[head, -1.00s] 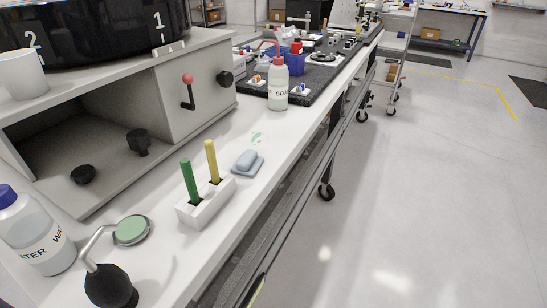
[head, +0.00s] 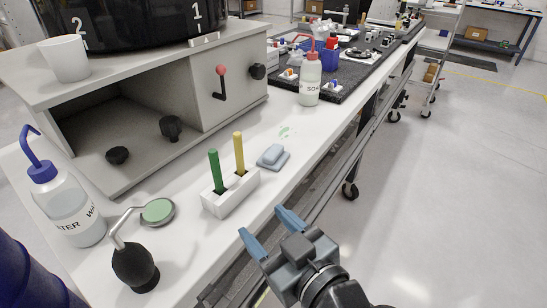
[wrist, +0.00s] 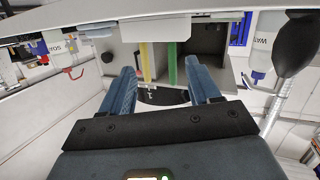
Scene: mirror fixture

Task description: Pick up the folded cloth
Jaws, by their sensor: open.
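A small blue-grey folded cloth (head: 272,156) lies on the white bench top in the head view, just right of a white holder (head: 230,193) with a green and a yellow handle upright in it. My gripper (head: 263,222) is open and empty. In the head view it is at the bottom middle, nearer than the cloth and apart from it, by the bench's front edge. The wrist view is upside down and shows my two blue fingers (wrist: 160,75) spread with nothing between them.
A soap bottle (head: 310,79) stands farther back by a dark mat. A water bottle (head: 71,208), a black blower bulb (head: 133,266) and a round green mirror (head: 157,211) are at the left. A grey cabinet (head: 230,92) lines the back. Open floor lies right.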

